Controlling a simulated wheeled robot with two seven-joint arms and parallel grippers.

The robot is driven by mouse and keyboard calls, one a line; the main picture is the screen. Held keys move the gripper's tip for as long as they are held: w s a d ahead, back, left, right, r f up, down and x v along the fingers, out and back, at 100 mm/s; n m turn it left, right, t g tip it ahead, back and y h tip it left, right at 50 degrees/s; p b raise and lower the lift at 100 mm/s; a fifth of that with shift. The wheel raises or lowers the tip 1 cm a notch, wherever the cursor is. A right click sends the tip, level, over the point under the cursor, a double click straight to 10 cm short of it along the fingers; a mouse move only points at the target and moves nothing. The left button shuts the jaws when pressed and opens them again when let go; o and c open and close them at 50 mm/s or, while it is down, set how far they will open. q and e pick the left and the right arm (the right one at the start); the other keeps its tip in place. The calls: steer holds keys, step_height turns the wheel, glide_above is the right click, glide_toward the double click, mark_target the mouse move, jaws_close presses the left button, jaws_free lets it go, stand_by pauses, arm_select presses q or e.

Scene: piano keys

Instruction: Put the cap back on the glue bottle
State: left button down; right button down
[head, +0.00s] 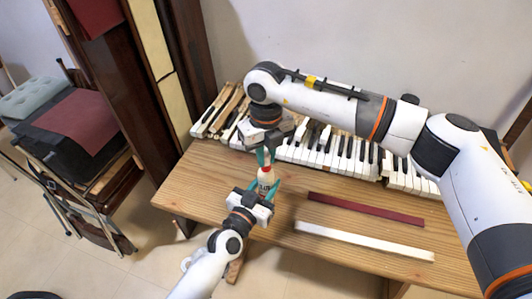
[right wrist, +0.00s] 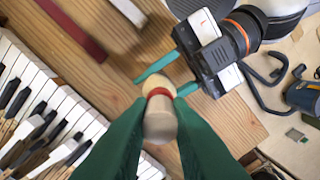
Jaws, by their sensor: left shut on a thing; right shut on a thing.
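In the right wrist view, the cap lines up with a red ring (right wrist: 159,92) at the bottle's top, between the left fingers. I cannot tell whether the cap is seated or only close over the nozzle.
Piano keys (head: 330,150) lie in a row along the back of the table (head: 200,170). A dark red strip (head: 365,208) and a white strip (head: 362,242) lie at the right. Chairs with cushions (head: 85,120) stand at the left. The table's front left is clear.

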steer(key=m, duration=0.3)
steer(key=c, duration=1.3)
jaws_free()
steer(key=shift+o, duration=0.2)
step_height(320, 180, up, 12)
arm_select(q)
steer(key=c, duration=0.8)
jaws_free()
